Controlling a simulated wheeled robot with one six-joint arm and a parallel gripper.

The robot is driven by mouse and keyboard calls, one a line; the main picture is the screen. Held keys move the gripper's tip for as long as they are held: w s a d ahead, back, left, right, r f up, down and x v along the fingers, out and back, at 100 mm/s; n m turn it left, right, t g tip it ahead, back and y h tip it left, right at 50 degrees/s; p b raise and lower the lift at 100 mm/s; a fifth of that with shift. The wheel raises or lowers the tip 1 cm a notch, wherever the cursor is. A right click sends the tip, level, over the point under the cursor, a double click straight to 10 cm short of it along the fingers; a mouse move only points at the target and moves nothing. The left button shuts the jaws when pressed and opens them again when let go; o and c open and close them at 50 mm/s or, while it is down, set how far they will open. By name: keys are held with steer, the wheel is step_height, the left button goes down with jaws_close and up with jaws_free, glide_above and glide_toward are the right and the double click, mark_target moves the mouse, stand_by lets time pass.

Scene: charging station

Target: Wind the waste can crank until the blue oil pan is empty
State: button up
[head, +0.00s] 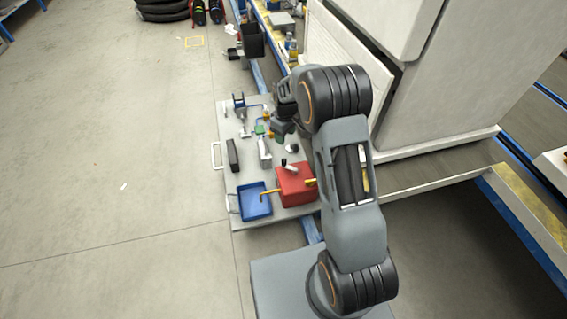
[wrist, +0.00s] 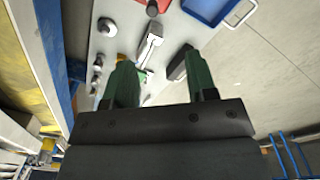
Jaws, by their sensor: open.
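The blue oil pan (head: 254,203) sits on the front left of the grey board in the head view. Its inside looks plain blue, and I cannot tell whether it holds oil. It also shows at the top of the wrist view (wrist: 208,10). The red waste can (head: 296,187) stands just right of the pan. A yellow crank (head: 268,194) reaches from the can toward the pan. My gripper (wrist: 160,82) is open and empty in the wrist view, its two green fingers apart. It is above the board, beyond the can and pan, touching neither.
The grey board (head: 240,217) also carries a dark block (head: 233,155), a white-grey tool (head: 265,152) and several small fittings. A large white cabinet (head: 425,90) stands close on the right. Black tyres (head: 162,10) lie at the far end.

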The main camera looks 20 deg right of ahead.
mark_target(284, 160)
steer(key=w+f+m+b, duration=0.1)
steer(key=f+m+b, duration=0.1)
steer(key=f, duration=0.4)
steer(key=w+f+m+b, duration=0.1)
steer(key=f+m+b, duration=0.1)
steer(key=f, duration=0.5)
steer(key=w+f+m+b, duration=0.1)
steer(key=f+m+b, duration=0.1)
steer(key=f, duration=0.5)
steer(key=shift+d+m, duration=0.3)
steer(key=c, duration=0.9)
steer(key=shift+a, duration=0.55)
steer(key=shift+d, duration=0.45)
steer(key=shift+d, duration=0.15)
